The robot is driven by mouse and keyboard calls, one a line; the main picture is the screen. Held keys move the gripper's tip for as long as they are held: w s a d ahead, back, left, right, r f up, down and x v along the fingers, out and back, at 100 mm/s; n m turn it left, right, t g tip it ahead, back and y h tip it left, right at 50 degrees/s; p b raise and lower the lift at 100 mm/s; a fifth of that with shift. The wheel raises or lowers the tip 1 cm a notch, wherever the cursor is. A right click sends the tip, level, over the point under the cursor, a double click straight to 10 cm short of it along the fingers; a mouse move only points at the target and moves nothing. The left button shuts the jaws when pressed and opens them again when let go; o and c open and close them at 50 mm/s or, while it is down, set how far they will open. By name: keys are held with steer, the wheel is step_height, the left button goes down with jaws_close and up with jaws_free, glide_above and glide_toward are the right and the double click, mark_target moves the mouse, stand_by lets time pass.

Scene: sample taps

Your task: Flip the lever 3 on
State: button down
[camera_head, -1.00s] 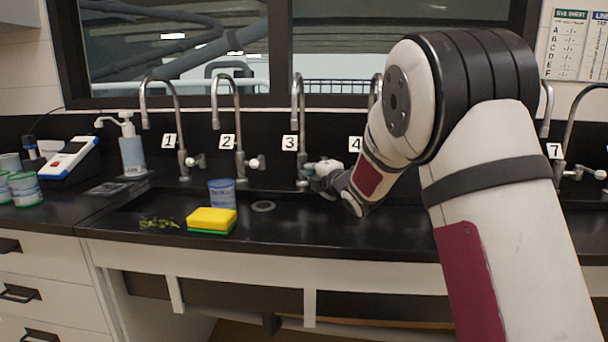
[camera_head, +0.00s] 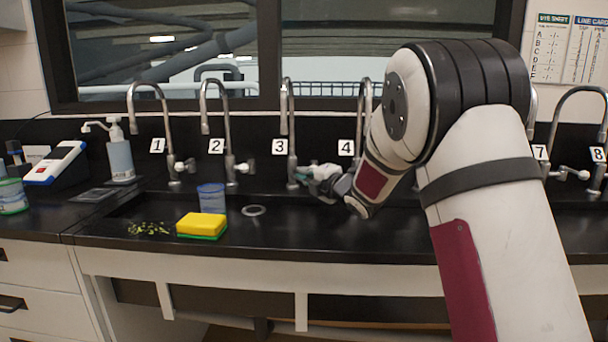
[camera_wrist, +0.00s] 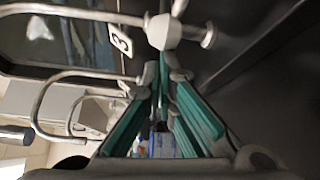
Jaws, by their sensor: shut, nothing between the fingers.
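Tap 3 (camera_head: 291,130) is a tall metal gooseneck beside the label "3" (camera_head: 278,147) behind the sink. My gripper (camera_head: 307,174) is at the right of its lower part, shut and empty. The gripper hides most of tap 3's lever in the head view. In the wrist view, turned sideways, tap 3's pale valve body (camera_wrist: 163,32) and the label (camera_wrist: 121,40) lie above my gripper's fingertips (camera_wrist: 160,68). A short stub, perhaps the lever, points to the top edge. I cannot tell whether the fingers touch it.
Tap 2 (camera_head: 228,125) stands to the left and tap 4 (camera_head: 361,120) to the right, close to my arm. The sink's front edge runs below my arm.

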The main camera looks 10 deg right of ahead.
steer(key=shift+d+y, duration=0.2)
steer(key=shift+y, duration=0.1)
steer(key=d+n+g+y, duration=0.1)
steer(key=d+n+y, duration=0.1)
steer(key=d, duration=0.6)
steer(key=shift+s+d+r+b, duration=0.15)
steer(key=shift+s+d+b, duration=0.1)
steer(key=shift+s+b, duration=0.2)
steer(key=shift+d, duration=0.15)
stand_by(0.4)
steer(key=s+d+y, duration=0.1)
steer(key=s+d, duration=0.3)
steer(key=s, duration=0.6)
steer(key=shift+s+d+r+g, duration=0.15)
steer(key=shift+s+r+g, duration=0.05)
steer(key=shift+s+g, duration=0.1)
